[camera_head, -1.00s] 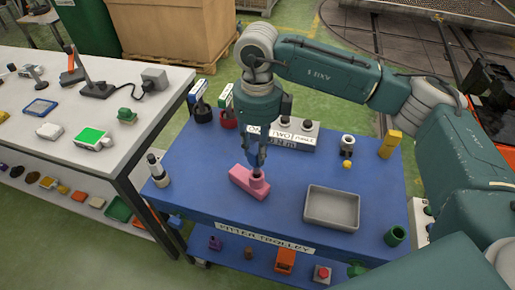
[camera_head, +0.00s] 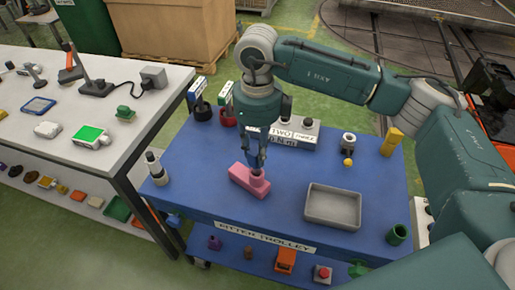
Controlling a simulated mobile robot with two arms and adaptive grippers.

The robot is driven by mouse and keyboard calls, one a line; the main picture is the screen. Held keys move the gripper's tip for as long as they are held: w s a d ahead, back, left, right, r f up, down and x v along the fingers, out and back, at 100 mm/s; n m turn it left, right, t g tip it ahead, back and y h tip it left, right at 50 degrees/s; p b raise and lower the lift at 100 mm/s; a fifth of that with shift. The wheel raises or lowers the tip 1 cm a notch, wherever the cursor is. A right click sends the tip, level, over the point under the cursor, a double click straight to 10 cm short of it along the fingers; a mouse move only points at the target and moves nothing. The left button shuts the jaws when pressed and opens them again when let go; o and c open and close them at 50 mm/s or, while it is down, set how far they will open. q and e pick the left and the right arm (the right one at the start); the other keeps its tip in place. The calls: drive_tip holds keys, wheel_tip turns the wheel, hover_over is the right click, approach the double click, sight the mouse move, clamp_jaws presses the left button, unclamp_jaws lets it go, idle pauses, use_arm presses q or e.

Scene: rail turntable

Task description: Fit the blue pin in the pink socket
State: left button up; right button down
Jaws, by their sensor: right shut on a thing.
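My right gripper (camera_head: 257,163) points down directly over the raised part and is shut on the blue pin. The pin is small and mostly hidden by the fingers. I cannot tell whether its lower end is inside the socket or just above it. My left gripper is not in view.
A grey tray (camera_head: 333,222) stands right of the socket. Behind the gripper is a labelled box with knobs (camera_head: 301,135). A black and white cylinder (camera_head: 156,170), a yellow block (camera_head: 391,142) and a green cup (camera_head: 397,234) stand near the edges. The blue surface (camera_head: 215,165) left of the socket is clear.

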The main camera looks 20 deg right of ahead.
drive_tip(key=shift+f+b, duration=1.65)
drive_tip(key=shift+f, duration=0.4)
drive_tip(key=c, duration=1.3)
unclamp_jaws()
wheel_tip(320, 180, up, 12)
drive_tip(key=shift+r, duration=0.1)
